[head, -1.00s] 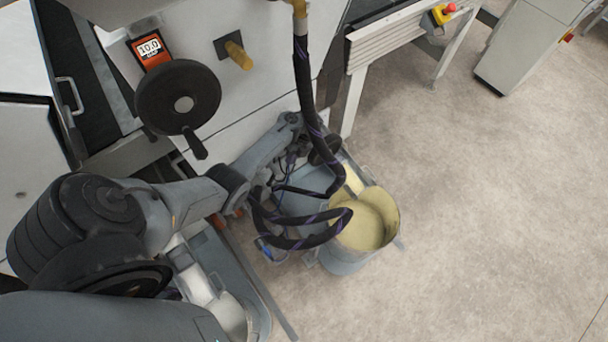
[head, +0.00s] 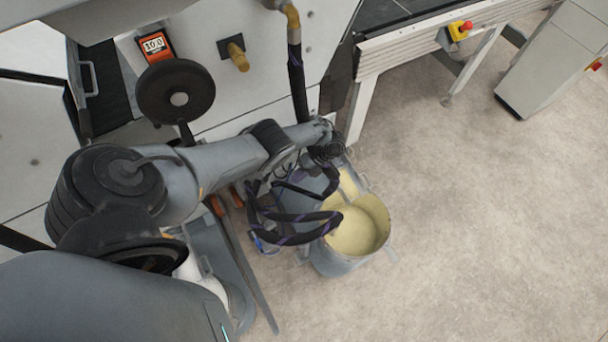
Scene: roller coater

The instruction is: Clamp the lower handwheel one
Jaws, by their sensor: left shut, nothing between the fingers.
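A black handwheel (head: 161,105) with a grey hub and a crank handle (head: 187,133) sits on the machine's white front panel, just below an orange display (head: 155,46) reading 10.0. No second handwheel shows clearly; my left arm covers the lower part of the machine. My left arm reaches across below the wheel, and its wrist is to the lower right of it, in front of the machine. My left gripper (head: 328,151) is shut and empty, near the hose and above the bucket, apart from the visible handwheel. Its fingers are hard to make out. My right gripper is out of view.
A metal bucket (head: 344,262) with cream-yellow liquid stands on the floor under the wrist. A dark hose (head: 297,85) hangs from a brass fitting and loops near my arm. A brass-coloured knob (head: 239,60) sticks out of the panel. The concrete floor (head: 470,220) at right is clear.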

